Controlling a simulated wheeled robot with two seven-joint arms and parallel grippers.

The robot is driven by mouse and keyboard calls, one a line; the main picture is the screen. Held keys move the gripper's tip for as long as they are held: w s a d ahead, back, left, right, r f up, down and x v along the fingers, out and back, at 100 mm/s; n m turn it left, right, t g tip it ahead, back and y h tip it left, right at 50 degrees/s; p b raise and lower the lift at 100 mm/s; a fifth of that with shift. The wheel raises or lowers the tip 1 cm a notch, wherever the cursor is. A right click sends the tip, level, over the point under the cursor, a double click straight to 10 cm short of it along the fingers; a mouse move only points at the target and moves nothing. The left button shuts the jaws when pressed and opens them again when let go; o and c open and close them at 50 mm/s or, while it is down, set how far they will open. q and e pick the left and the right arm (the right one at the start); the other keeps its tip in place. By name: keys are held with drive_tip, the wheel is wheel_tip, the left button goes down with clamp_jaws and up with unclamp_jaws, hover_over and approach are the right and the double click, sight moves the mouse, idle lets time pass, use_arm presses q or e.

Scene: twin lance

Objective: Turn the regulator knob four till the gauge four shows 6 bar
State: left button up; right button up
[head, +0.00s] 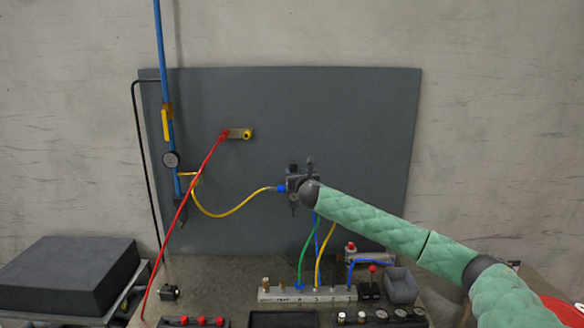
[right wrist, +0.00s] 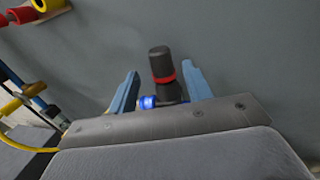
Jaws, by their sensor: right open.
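My right gripper (head: 303,180) is up at the grey wall panel, seen from behind and partly hidden by its own wrist. In the right wrist view, its two blue fingers (right wrist: 161,72) are spread, one on each side of a black knob with a red ring (right wrist: 160,60). Gaps show between knob and fingers. A blue fitting (right wrist: 148,102) sits beside the knob's base. No number is readable on this knob. Which is gauge four I cannot tell. My left gripper is out of view.
A yellow hose (head: 235,211) runs left from the fitting to a blue pipe (head: 160,60) with a round gauge (head: 171,160). A red hose (head: 185,205) slants down left. A numbered manifold (head: 307,294) with hoses stands below. The upper panel is mostly free.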

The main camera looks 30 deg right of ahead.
sight(294, 168)
drive_tip(key=p+x, duration=0.1)
drive_tip(key=x, duration=0.1)
drive_tip(key=p+x, duration=0.1)
drive_tip(key=x, duration=0.1)
drive_tip(key=shift+w+d+r, duration=0.2)
drive_tip(key=shift+w, duration=0.1)
drive_tip(key=shift+w+d+f+p, duration=0.1)
drive_tip(key=shift+w+d+p, duration=0.1)
drive_tip(key=shift+w, duration=0.15)
drive_tip(key=shift+w+d+f+p, duration=0.1)
drive_tip(key=shift+w+p, duration=0.1)
drive_tip(key=shift+w, duration=0.1)
drive_tip(key=shift+c, duration=0.2)
drive_tip(key=c, duration=0.9)
drive_tip(key=shift+a, duration=0.1)
drive_tip(key=shift+m+h, duration=0.4)
drive_tip(key=shift+h, duration=0.2)
